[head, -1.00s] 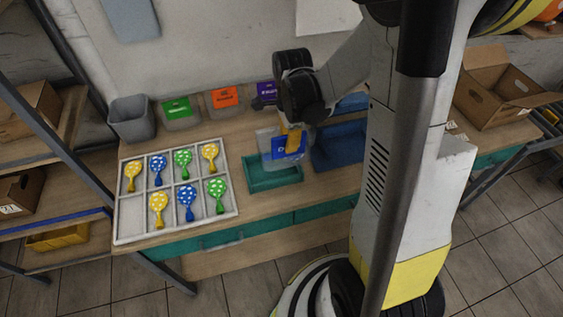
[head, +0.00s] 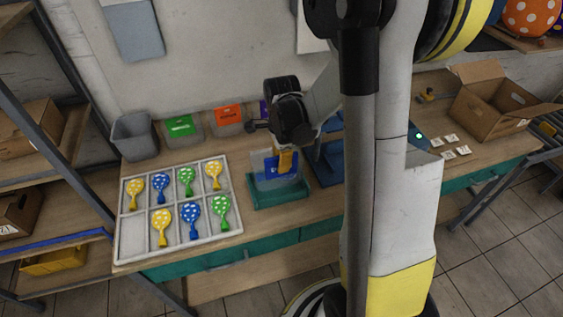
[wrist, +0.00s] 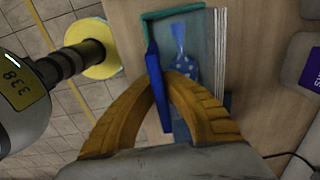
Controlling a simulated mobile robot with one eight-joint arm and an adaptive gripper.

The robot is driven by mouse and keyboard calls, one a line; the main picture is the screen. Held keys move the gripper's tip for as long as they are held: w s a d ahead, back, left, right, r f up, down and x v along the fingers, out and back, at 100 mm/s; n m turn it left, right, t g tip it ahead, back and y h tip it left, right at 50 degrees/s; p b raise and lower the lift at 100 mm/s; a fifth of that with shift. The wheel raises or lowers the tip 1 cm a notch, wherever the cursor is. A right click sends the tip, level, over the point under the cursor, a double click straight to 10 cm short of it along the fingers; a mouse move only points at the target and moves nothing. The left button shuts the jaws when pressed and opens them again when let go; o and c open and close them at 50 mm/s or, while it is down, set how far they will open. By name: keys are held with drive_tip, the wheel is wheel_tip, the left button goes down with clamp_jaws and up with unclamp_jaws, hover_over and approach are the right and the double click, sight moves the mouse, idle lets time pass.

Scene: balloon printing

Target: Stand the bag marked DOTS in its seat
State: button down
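The DOTS bag (head: 265,172) is a clear bag with a blue header; only part of the lettering reads in the head view. My gripper (head: 286,160) has its yellow fingers shut on the header. The bag is held roughly upright over the teal tray-like seat (head: 262,201), with its lower end at or inside the rim. I cannot tell whether it touches the floor of the seat. In the wrist view, my fingers (wrist: 165,82) pinch the blue header (wrist: 155,70). A blue dotted balloon (wrist: 180,68) shows through the bag beside the teal rim (wrist: 152,18).
A white divided tray (head: 130,232) of dotted balloons lies left of the seat. Bins with green (head: 180,126) and orange (head: 228,115) labels stand behind, beside a grey bin (head: 134,138). A blue tray (head: 326,168) is close on the right. A cardboard box (head: 490,105) stands far right.

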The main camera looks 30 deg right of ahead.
sight(281, 176)
drive_tip(key=shift+f+b, duration=1.9)
drive_tip(key=shift+f, duration=0.95)
drive_tip(key=c, duration=1.5)
unclamp_jaws()
drive_tip(key=shift+c, duration=0.2)
wheel_tip(281, 176, up, 7)
drive_tip(key=s+p, duration=0.3)
drive_tip(key=p, duration=0.2)
drive_tip(key=shift+a, duration=0.45)
drive_tip(key=shift+w+a+r, duration=0.1)
